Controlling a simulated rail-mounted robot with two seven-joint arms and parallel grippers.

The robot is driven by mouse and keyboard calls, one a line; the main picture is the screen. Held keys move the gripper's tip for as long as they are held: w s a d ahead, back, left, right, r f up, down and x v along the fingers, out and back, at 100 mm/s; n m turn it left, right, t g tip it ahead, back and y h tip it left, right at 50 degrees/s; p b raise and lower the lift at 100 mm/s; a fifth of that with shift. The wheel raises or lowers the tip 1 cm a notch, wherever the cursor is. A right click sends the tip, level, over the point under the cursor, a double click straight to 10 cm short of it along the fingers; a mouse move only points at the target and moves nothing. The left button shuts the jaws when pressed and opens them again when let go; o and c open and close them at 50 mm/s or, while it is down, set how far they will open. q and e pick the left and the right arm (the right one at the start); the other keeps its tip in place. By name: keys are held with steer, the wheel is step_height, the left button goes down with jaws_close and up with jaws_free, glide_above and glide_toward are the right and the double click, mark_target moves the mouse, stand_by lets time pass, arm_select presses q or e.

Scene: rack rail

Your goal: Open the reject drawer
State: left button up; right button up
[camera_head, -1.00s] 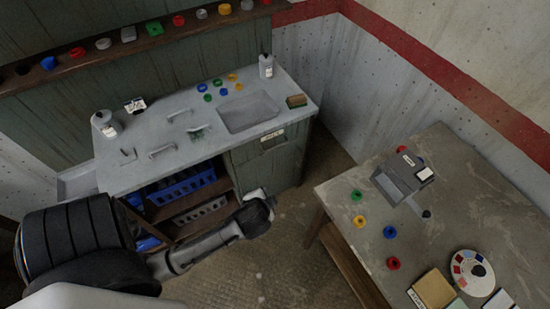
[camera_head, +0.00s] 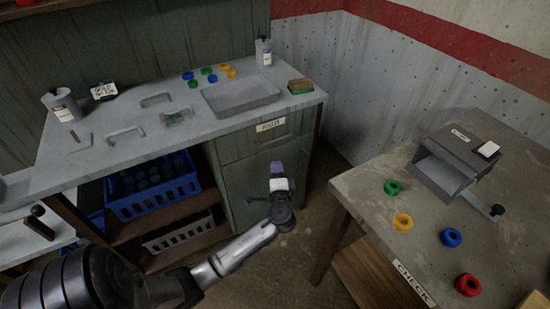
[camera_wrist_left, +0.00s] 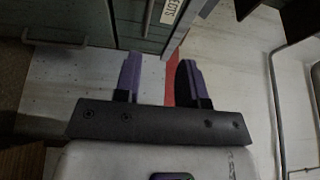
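The reject drawer (camera_head: 262,142) is the upper green front of the cabinet, below the worktop beside the sink. It looks shut, flush with the cabinet, and bears a small white label (camera_head: 270,125). A label also shows at the top of the left wrist view (camera_wrist_left: 172,10). My left gripper (camera_head: 277,168) is in front of the cabinet, below the drawer label, and apart from the drawer as far as I can tell. In the left wrist view its two purple-tipped fingers (camera_wrist_left: 160,78) are spread with nothing between them. My right gripper is not in view.
The worktop (camera_head: 100,160) holds a sink (camera_head: 240,95), bottles, handles and several coloured rings. A second table (camera_head: 370,200) with a grey device (camera_head: 455,160) stands at right. Floor between is clear.

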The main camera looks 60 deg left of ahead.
mark_target(275, 141)
arm_select(q)
steer(key=shift+m+y, duration=0.5)
steer(key=shift+y, duration=0.2)
steer(key=shift+w+a+f+b, duration=0.2)
steer(key=shift+w+a+b, duration=1.2)
steer(key=shift+a, duration=0.95)
steer(key=shift+w+a+f+b, duration=0.15)
steer(key=shift+w+a+b, duration=1.25)
steer(key=shift+a, duration=0.95)
steer(key=shift+w+a+f+b, duration=0.2)
steer(key=shift+w+a+b, duration=1.2)
steer(key=shift+a, duration=0.95)
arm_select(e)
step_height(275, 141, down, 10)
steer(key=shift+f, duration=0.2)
arm_select(q)
steer(key=shift+s, duration=0.1)
steer(key=shift+c, duration=0.3)
jaws_close()
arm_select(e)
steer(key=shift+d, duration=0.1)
arm_select(q)
steer(key=shift+d, duration=0.1)
